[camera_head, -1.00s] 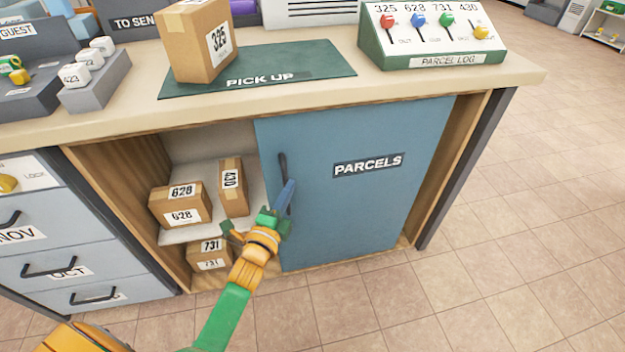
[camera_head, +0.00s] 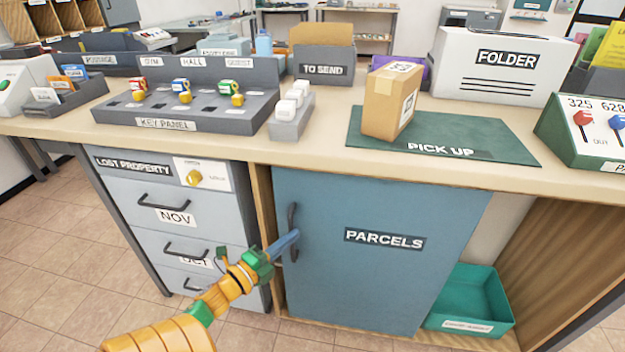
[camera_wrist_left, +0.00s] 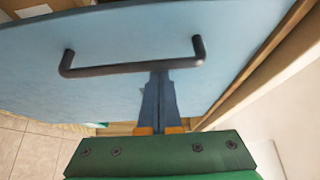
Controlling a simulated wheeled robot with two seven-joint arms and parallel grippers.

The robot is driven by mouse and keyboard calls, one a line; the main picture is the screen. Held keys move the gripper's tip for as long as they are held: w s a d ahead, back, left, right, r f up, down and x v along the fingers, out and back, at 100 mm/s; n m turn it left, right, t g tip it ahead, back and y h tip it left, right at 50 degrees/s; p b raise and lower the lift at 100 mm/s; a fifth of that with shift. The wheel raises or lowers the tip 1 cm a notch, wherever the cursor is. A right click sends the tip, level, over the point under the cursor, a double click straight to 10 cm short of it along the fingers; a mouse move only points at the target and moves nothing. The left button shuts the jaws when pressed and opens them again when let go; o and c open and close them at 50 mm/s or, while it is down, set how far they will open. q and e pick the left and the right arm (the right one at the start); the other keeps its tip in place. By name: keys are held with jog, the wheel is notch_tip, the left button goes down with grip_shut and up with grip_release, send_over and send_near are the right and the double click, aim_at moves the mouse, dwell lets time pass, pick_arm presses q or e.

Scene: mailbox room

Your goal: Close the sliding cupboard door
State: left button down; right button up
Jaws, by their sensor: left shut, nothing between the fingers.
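The blue sliding door marked PARCELS (camera_head: 384,275) covers the left part of the cupboard opening. Its left edge is at or very near the wooden side panel (camera_head: 264,215); I cannot tell if a thin gap is left. The dark bar handle (camera_head: 292,216) is upright near that edge and also shows in the left wrist view (camera_wrist_left: 130,70). My left gripper (camera_head: 296,236) is shut and empty, its blue fingertips at the handle, apparently against its side (camera_wrist_left: 158,76). My right gripper is not in view.
The cupboard's right side is open, with a teal tray (camera_head: 470,304) inside. Grey drawers (camera_head: 175,222) stand left of the cupboard. The counter (camera_head: 330,150) above holds a parcel box (camera_head: 386,104), a key panel (camera_head: 180,108) and a folder box (camera_head: 500,68). The floor in front is clear.

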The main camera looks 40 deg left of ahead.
pick_arm(q)
jog(key=s+a, duration=0.1)
jog(key=a, duration=0.1)
jog(key=shift+s+a, duration=0.4)
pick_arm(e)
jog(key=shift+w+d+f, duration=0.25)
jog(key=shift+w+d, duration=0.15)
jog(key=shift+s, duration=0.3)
